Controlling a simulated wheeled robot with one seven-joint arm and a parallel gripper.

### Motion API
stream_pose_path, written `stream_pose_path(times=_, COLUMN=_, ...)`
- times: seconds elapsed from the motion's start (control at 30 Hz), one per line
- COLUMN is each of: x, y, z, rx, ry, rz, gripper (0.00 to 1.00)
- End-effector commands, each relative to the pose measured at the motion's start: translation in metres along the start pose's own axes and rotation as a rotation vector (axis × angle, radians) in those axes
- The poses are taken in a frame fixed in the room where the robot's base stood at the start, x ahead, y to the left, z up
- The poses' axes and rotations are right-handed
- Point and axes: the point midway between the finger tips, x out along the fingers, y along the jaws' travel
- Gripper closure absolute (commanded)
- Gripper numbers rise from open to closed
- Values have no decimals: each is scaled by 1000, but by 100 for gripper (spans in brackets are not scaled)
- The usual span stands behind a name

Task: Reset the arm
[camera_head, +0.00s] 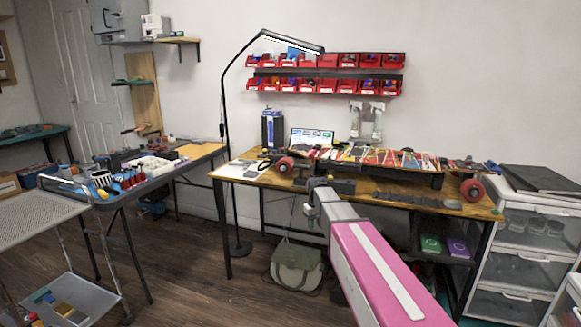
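My arm reaches up from the lower right with a pink and white link. Its far end, with my gripper (318,184), is at the front edge of the wooden workbench (262,183). The fingers are too small and partly hidden by the arm, so I cannot tell whether they are open or shut or whether anything is between them.
A long board with red wheels (472,190) lies across the workbench. Red bins (328,61) hang on the wall behind. A black lamp (225,130) stands left of the bench. A drawer unit (528,225) is at the right. A green bag (297,265) sits below.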

Motion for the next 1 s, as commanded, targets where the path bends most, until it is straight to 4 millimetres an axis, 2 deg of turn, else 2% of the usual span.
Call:
stream_pose_path(times=0.03, x=17, y=-3, z=46, rx=44, ry=-4, rz=-1, gripper=67)
stream_pose_path(times=0.2, x=60, y=-7, z=146, rx=196, ry=-2, rz=-1, gripper=67)
stream_pose_path(times=0.3, x=78, y=-12, z=197, rx=276, ry=-2, rz=0, gripper=67)
stream_pose_path(times=0.4, x=88, y=-16, z=234, rx=340, ry=0, rz=0, gripper=67)
stream_pose_path(times=0.5, x=94, y=-20, z=256, rx=380, ry=1, rz=0, gripper=67)
stream_pose_path(times=0.6, x=97, y=-20, z=265, rx=399, ry=3, rz=1, gripper=67)
stream_pose_path(times=1.0, x=98, y=-20, z=265, rx=402, ry=3, rz=1, gripper=67)
